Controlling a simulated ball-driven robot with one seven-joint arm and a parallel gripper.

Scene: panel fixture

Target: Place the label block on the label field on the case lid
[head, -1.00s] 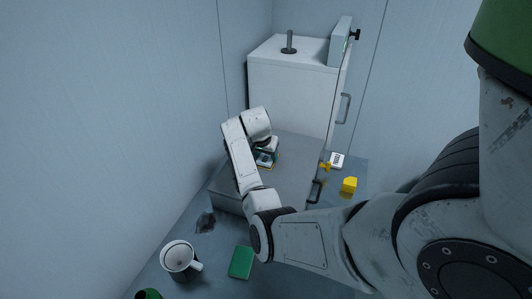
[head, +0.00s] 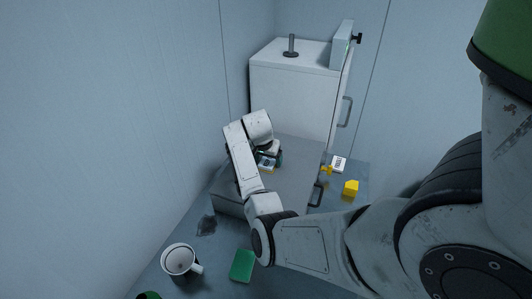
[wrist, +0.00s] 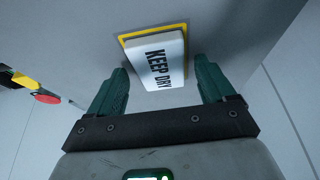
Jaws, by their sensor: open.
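The label block (wrist: 158,62) is white with "KEEP DRY" in black. The rest of the field is hidden by the block. I cannot tell whether the block lies fully flat. My gripper (wrist: 161,68) is open, with one green finger on each side of the block and a visible gap at each. In the head view, my gripper (head: 268,160) is low over the grey case lid (head: 300,152), and the block is mostly hidden.
A white barcode-marked piece (head: 339,163), a yellow item (head: 326,170) and a yellow block (head: 350,187) lie right of the case. A mug (head: 180,260) and a green block (head: 242,265) are in front. A white cabinet (head: 293,95) stands behind the case.

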